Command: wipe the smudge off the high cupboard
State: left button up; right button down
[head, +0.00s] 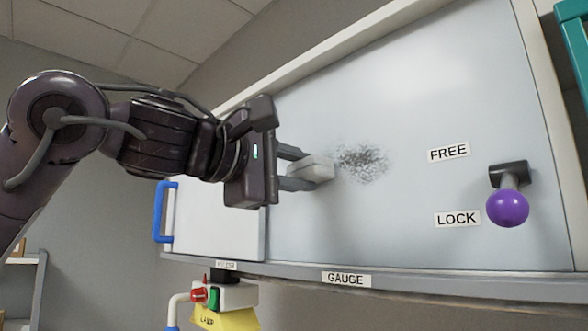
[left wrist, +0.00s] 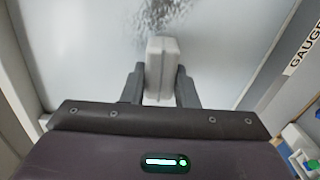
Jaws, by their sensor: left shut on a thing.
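The high cupboard (head: 400,90) has a broad pale front panel. A dark speckled smudge (head: 362,162) sits on it near the middle; it also shows at the top of the left wrist view (left wrist: 158,14). My left gripper (head: 300,172) is shut on a pale grey block-like eraser (head: 318,168). In the left wrist view, the eraser (left wrist: 162,65) stands out between the two fingers, pointing toward the smudge. In the head view the eraser is just left of the smudge's edge. I cannot tell whether it touches the panel. My right gripper is not in view.
A purple ball-ended lever (head: 507,208) sticks out at right, beside FREE (head: 448,152) and LOCK (head: 458,218) labels. A white door with a blue handle (head: 164,212) is at lower left. A ledge with a GAUGE label (head: 346,279) runs below; a yellow-tagged switch box (head: 225,305) hangs under it.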

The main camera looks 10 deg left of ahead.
pick_arm(q)
jog(key=shift+w+d, duration=0.15)
jog(key=shift+d, duration=0.1)
